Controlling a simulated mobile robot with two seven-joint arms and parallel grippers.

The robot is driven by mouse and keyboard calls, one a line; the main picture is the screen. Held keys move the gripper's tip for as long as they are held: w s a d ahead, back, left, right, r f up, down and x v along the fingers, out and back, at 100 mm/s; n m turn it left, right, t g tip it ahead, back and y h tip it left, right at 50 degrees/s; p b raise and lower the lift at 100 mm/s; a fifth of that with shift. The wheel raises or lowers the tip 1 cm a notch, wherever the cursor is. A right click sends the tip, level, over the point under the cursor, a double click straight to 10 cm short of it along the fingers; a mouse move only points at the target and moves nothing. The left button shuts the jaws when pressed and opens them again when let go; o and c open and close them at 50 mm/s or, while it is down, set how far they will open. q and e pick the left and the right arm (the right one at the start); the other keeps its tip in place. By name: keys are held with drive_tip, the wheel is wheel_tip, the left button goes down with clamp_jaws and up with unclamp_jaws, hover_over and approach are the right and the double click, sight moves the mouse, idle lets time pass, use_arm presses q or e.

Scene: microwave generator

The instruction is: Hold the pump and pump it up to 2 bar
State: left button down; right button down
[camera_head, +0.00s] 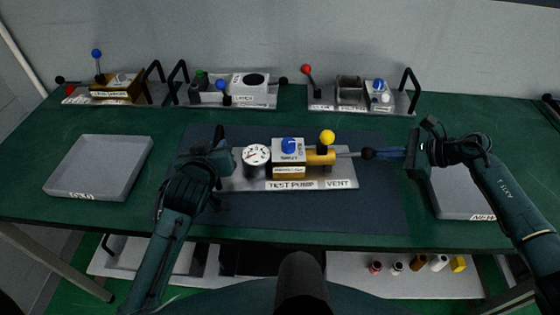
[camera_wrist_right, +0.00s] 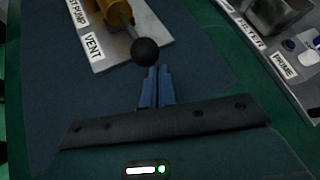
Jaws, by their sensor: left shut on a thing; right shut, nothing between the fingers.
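The test pump (camera_head: 309,184) sits on a dark mat, with a yellow body, a round white gauge (camera_head: 256,155), a blue knob (camera_head: 288,145) and a yellow ball knob (camera_head: 327,137). The gauge reading is too small to tell. A rod ends in a black ball (camera_head: 368,153) on the pump's right. My left gripper (camera_head: 222,152) is shut at the pump's left end, on what seems to be its handle, mostly hidden. My right gripper (camera_head: 392,152) is shut and empty. Its fingertips (camera_wrist_right: 156,72) point at the black ball (camera_wrist_right: 145,51) and are very close; contact cannot be told.
Three other units stand along the back: one with a blue lever (camera_head: 97,53), one in the middle (camera_head: 250,101), one with a red lever (camera_head: 306,69). A grey tray (camera_head: 72,191) lies at left; another (camera_head: 455,207) is under my right arm. Small parts sit on a lower shelf.

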sight(371, 154)
drive_tip(key=shift+a, duration=0.75)
drive_tip(key=shift+s+a, duration=0.15)
drive_tip(key=shift+a, duration=1.25)
drive_tip(key=shift+r, duration=0.1)
drive_tip(key=shift+s+a, duration=0.1)
drive_tip(key=shift+a, duration=0.5)
drive_tip(key=shift+w+d, duration=0.15)
drive_tip(key=shift+d, duration=1.4)
drive_tip(key=shift+w+d, duration=0.15)
drive_tip(key=shift+d, duration=1.35)
